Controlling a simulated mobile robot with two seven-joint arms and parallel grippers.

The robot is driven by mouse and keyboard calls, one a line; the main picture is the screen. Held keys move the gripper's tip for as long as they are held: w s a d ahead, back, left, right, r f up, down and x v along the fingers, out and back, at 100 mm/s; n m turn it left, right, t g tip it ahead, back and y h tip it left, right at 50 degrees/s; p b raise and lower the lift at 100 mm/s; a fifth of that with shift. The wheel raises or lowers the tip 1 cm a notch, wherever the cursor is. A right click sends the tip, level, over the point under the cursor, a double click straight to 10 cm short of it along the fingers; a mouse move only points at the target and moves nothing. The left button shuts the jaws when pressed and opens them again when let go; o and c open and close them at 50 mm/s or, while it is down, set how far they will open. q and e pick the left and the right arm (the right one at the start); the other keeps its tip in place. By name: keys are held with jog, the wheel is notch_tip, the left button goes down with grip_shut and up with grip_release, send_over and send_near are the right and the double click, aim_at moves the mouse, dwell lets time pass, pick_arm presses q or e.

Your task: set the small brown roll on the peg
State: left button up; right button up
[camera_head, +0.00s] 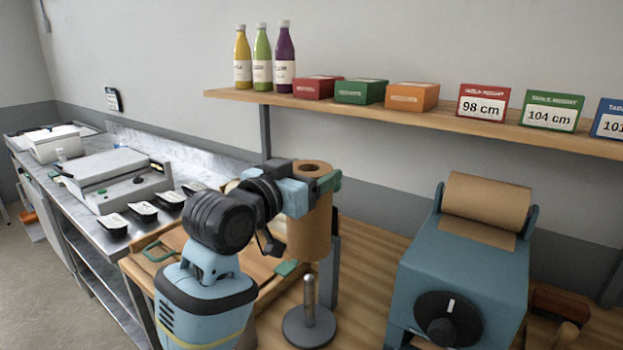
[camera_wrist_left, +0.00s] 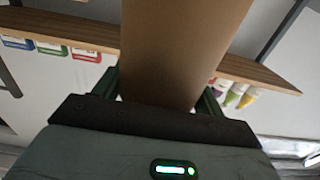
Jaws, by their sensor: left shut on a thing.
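The small brown roll (camera_head: 309,232) is upright in my left gripper (camera_head: 312,182), which is shut around its upper part. In the left wrist view the roll (camera_wrist_left: 182,50) fills the middle, between the two green fingers. The peg (camera_head: 310,292) is a short metal post on a round grey base (camera_head: 309,328), standing on the wooden table. The roll appears above the peg, with its lower end apart from the peg's tip in the head view. The roll's open core shows at its top. My right gripper is out of view.
A blue dispenser (camera_head: 460,282) with a large brown paper roll (camera_head: 487,200) stands right of the peg. A wooden shelf (camera_head: 420,117) with bottles and boxes runs along the wall behind. A metal counter (camera_head: 107,232) with black trays lies at the left.

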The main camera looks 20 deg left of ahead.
pick_arm(q)
jog(key=shift+s, duration=0.1)
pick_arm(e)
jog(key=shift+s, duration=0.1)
